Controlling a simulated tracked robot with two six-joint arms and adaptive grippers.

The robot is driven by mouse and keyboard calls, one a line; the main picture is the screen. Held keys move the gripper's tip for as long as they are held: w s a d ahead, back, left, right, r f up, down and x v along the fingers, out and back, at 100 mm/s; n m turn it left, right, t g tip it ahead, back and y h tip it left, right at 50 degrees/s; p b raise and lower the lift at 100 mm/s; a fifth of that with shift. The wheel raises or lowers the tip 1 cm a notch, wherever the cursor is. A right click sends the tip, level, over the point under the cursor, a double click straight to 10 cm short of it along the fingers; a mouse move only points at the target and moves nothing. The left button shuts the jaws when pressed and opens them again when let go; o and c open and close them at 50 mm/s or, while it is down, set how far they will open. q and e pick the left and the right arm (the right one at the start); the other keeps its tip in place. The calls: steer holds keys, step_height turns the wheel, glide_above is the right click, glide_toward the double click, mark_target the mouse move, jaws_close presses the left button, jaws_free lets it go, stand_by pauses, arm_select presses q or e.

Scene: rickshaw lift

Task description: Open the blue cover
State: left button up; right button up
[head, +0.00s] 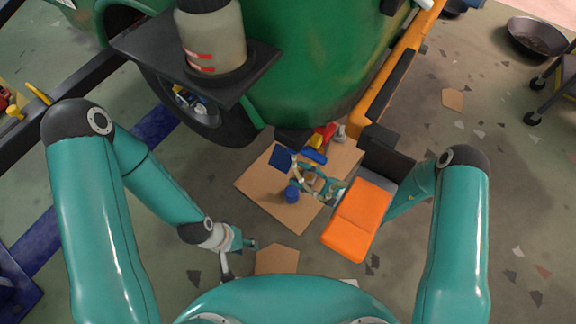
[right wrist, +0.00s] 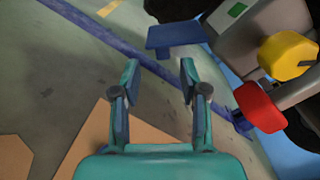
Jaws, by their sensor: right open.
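A flat blue square panel (head: 281,157), which looks like the blue cover, shows under the green vehicle in the head view. A flat blue plate (right wrist: 175,37) ahead of the fingers in the right wrist view appears to be the same piece. My right gripper (head: 312,182) is near the panel, below and right of it. In the right wrist view its two fingers (right wrist: 160,72) are apart with nothing between them, and the plate is beyond the tips. My left gripper (head: 242,256) hangs low at the left, apart from the panel; its finger opening is unclear.
Red (right wrist: 262,106) and yellow (right wrist: 288,55) knobs are right of the right fingers. An orange box-like piece (head: 358,218) is beside my right arm. The green vehicle (head: 310,60) overhangs the area.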

steer(key=v, duration=0.5)
steer(key=shift+s, duration=0.1)
steer(key=shift+f, duration=0.1)
stand_by(0.3)
